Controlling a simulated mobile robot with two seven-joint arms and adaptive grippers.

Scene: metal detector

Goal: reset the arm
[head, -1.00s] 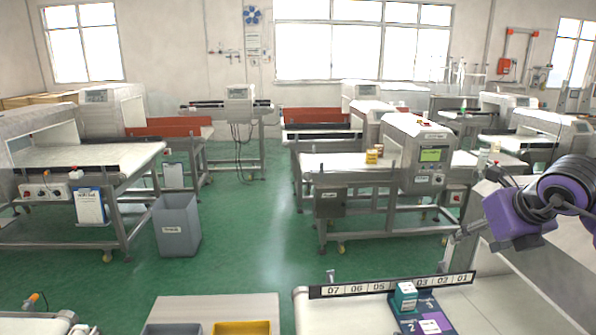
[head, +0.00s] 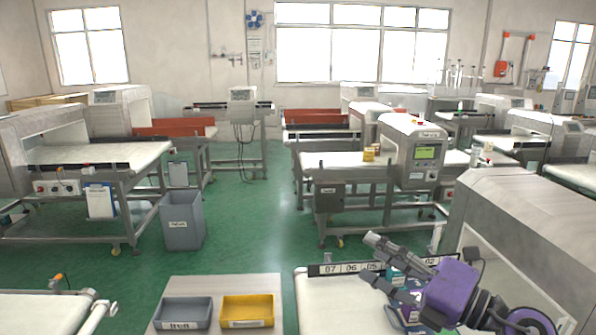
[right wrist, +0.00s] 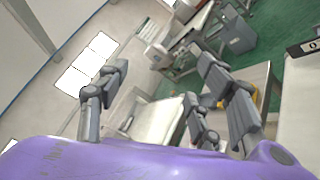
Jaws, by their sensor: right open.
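My right gripper (head: 372,260) reaches in from the lower right in the head view, with its purple body and grey fingers above the near white conveyor (head: 318,300). Its fingers are spread apart and nothing is between them. In the right wrist view the open fingers (right wrist: 165,105) also show empty, with the room behind them. A teal box (head: 396,278) on the conveyor is partly hidden behind the gripper. My left gripper is not in the head view.
A grey tray (head: 184,312) and a yellow tray (head: 247,310) sit on a pale table left of the conveyor. A metal detector housing (head: 530,215) stands at the right. A grey bin (head: 181,222) stands on the green floor. Open floor lies in the middle.

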